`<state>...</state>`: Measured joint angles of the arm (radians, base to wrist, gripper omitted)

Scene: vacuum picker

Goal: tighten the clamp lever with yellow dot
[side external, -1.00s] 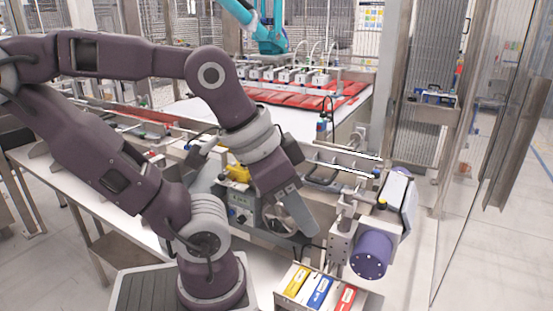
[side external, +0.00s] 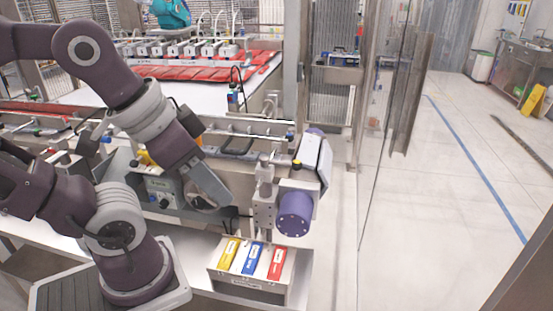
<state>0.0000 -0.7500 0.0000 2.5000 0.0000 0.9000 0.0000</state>
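A small yellow dot (side external: 297,161) shows on a dark knob or lever end at the top of the bracket assembly, beside the purple cylinder (side external: 294,214). The lever's exact shape is too small to tell. My gripper (side external: 218,198) points down and to the right, left of the metal bracket (side external: 264,197) and apart from the yellow dot. A flat grey finger shows at its end; whether it is open or shut cannot be told from this side.
A tray (side external: 248,285) holding yellow, blue and red boxes stands in front. A grey control box (side external: 163,193) is behind my gripper. Rails (side external: 240,135) run behind the bracket. A clear panel stands to the right, with open floor (side external: 430,200) beyond.

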